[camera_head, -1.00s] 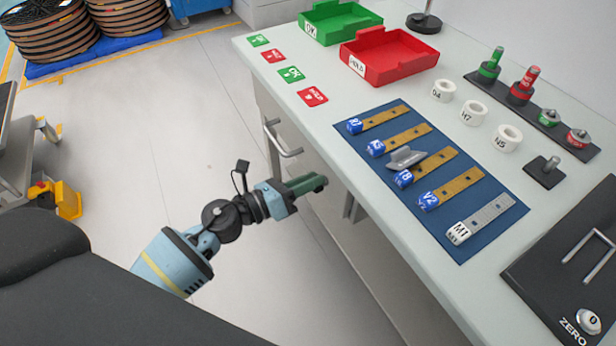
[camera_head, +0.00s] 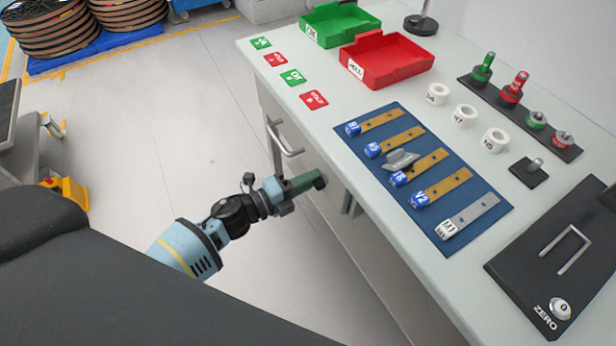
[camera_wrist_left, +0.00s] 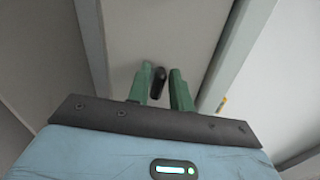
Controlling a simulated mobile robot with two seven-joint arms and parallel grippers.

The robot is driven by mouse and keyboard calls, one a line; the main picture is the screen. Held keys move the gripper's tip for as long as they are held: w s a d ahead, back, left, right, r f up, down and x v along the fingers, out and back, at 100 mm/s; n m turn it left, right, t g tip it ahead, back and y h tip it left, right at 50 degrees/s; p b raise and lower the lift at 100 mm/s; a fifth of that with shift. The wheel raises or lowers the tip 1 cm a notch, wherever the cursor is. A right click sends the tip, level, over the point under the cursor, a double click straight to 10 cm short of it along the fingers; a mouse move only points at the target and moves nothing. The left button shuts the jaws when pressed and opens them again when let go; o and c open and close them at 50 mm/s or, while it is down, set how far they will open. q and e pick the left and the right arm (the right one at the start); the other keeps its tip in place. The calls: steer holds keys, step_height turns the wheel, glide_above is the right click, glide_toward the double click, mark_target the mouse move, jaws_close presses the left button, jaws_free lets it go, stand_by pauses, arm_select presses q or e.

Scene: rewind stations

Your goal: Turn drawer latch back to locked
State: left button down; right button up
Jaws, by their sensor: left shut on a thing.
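My left gripper (camera_head: 318,180) is at the front of the grey-white workbench, below the tabletop edge and to the right of a metal bar handle (camera_head: 290,142). In the left wrist view, its green fingers (camera_wrist_left: 166,82) are closed around a small dark latch knob (camera_wrist_left: 158,84) in front of a pale cabinet panel (camera_wrist_left: 150,30). The fingers mostly hide the latch in the head view, so its exact turn angle cannot be told. My right gripper is not in view.
The bench top holds a green tray (camera_head: 340,25), a red tray (camera_head: 388,60), a blue mat (camera_head: 470,195) with several labelled strips, white rolls (camera_head: 465,116) and a black panel (camera_head: 560,260).

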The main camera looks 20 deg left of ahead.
arm_select(q)
steer(key=shift+n, duration=0.5)
steer(key=shift+f, duration=0.1)
steer(key=c, duration=1.4)
jaws_free()
steer(key=shift+c, duration=0.2)
steer(key=v, duration=0.8)
